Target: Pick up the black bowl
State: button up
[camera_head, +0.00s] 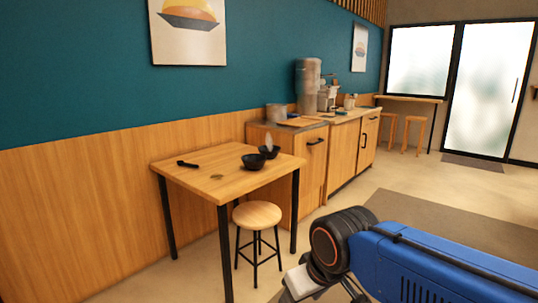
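A black bowl (253,162) sits on the wooden table near its right back part. A second black bowl (269,153) stands just behind and to the right of it, with a pale upright thing in or behind it; I cannot tell which. My blue arm reaches in from the lower right, well in front of the table and apart from both bowls. Its far end runs down to the bottom edge, and the gripper's fingers do not show.
The table (190,179) also bears a dark utensil (187,164) and a small flat round thing (217,176). A round stool (257,214) stands at its front right. Wooden cabinets (341,160) with appliances line the wall behind. The floor to the right is clear.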

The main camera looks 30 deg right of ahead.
aim_at(269, 153)
jog(key=i+l+u, duration=0.1)
jog(key=l, duration=0.25)
jog(key=i+l, duration=0.3)
jog(key=i+l+u, duration=0.15)
jog(key=l, duration=0.35)
jog(key=i+l+u, duration=0.1)
jog(key=i+l, duration=0.15)
jog(key=l, duration=0.15)
jog(key=i+l+u, duration=0.1)
jog(key=l, duration=0.35)
jog(key=i+l, duration=0.2)
jog(key=l, duration=0.2)
jog(key=i+l+u, duration=0.15)
jog(key=l, duration=0.3)
jog(key=i+l+u, duration=0.1)
jog(key=l, duration=0.35)
